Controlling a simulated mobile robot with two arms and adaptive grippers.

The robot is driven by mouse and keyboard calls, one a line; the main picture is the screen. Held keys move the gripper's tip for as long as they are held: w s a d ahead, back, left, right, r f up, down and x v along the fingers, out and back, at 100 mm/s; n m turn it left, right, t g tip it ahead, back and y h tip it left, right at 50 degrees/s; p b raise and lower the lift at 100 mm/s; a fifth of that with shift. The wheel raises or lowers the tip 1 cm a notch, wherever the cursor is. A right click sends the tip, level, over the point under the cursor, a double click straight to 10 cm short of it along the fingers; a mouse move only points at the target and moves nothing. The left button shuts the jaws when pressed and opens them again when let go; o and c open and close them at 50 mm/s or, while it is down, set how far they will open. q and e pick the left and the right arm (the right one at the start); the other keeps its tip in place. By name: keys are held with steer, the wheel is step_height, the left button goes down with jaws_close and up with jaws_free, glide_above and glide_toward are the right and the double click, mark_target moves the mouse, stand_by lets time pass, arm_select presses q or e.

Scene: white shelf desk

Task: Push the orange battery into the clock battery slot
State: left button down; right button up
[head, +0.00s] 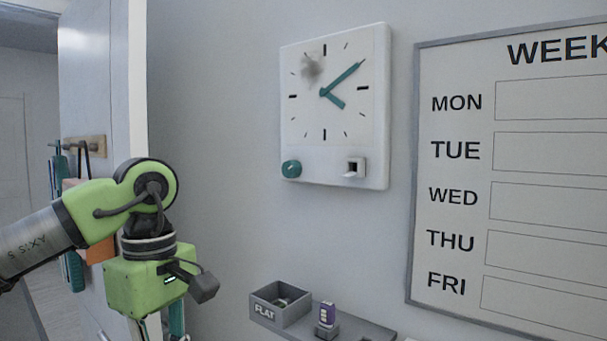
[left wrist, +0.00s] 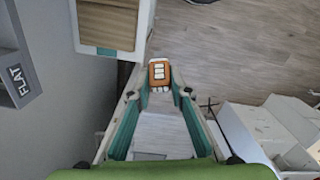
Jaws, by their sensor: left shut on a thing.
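The orange battery (left wrist: 159,70) with pale marks shows between the fingertips of my left gripper (left wrist: 159,92) in the left wrist view. My left gripper is shut on it. In the head view my left gripper (head: 162,330) points down at the bottom left, its tips cut off by the frame edge. The white clock (head: 335,120) hangs on the wall to its upper right, well apart from it. The clock's lower edge has a teal knob (head: 291,169) at left and a small slot part (head: 355,168) with a dark opening at right. My right gripper is not in view.
A weekly board (head: 455,125) hangs at right. The wall between my left gripper and the clock is clear.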

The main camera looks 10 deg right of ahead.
arm_select(q)
steer(key=w+d+r+n+t+h, duration=0.1)
steer(key=w+d+r+n+h, duration=0.3)
steer(key=d+r+n+h, duration=0.5)
steer(key=n+t+h+p, duration=0.1)
steer(key=n+t+p, duration=0.2)
steer(key=n+t, duration=0.35)
glide_toward(350, 175)
steer(key=shift+w+d+f, duration=0.85)
steer(key=shift+d+f, duration=0.3)
steer(key=shift+f, duration=0.35)
steer(key=shift+m+t, duration=0.25)
steer(key=shift+t, duration=0.2)
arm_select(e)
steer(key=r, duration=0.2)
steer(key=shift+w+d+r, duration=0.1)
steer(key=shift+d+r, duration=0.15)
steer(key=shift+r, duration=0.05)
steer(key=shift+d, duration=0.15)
arm_select(q)
steer(key=shift+b, duration=0.7)
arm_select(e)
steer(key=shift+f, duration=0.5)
arm_select(q)
steer(key=shift+w+d+p, duration=0.9)
steer(key=shift+d, duration=0.25)
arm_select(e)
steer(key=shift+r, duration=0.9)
